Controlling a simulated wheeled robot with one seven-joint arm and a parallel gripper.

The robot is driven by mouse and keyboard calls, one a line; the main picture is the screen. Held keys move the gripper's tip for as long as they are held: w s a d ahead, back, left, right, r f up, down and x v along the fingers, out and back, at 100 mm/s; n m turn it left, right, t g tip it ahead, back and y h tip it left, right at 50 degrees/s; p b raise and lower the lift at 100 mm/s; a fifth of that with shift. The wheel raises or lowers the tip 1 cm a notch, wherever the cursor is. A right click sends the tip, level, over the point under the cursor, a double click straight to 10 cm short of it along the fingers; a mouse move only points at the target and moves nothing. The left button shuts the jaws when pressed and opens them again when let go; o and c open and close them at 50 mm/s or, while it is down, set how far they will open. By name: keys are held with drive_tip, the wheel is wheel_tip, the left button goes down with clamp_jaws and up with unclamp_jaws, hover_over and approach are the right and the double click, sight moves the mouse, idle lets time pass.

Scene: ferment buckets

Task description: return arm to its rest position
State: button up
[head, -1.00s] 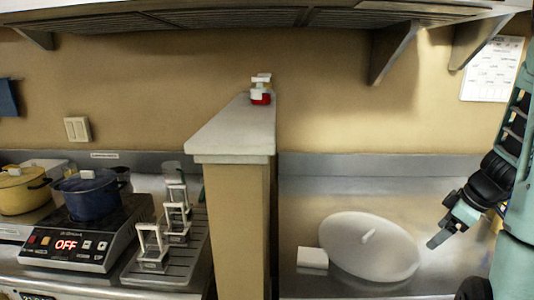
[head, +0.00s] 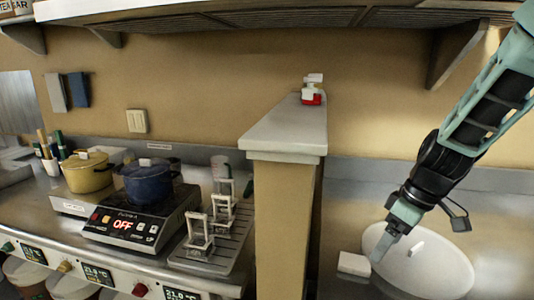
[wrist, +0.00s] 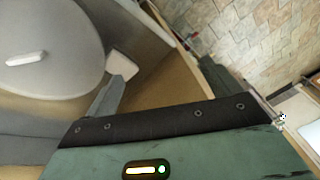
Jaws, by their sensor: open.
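My gripper (head: 380,252) hangs at the right of the head view, at the end of my teal and black arm, pointing down and left. It is open and nothing shows between its fingers. In the head view it overlaps the left part of a large white round lid (head: 432,268) with a bar handle. In the wrist view the gripper's finger (wrist: 112,92) shows over the counter, with the lid (wrist: 45,45) at upper left.
A partition wall with a pale top (head: 292,130) stands left of my arm, with a small red and white item (head: 311,92) on it. Left of it are a cooktop reading OFF (head: 128,224), a blue pot (head: 147,183), a yellow pot (head: 88,172) and a drying rack (head: 212,245). A shelf hangs above.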

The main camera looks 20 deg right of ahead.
drive_tip(key=s+a+n, duration=0.1)
drive_tip(key=s+a, duration=0.4)
drive_tip(key=a, duration=0.3)
drive_tip(key=s+a+r+g+h, duration=0.1)
drive_tip(key=s+a, duration=0.4)
drive_tip(key=a, duration=0.3)
drive_tip(key=s+a+r+n+h, duration=0.1)
drive_tip(key=s+a, duration=0.4)
drive_tip(key=a, duration=0.3)
drive_tip(key=shift+n, duration=0.3)
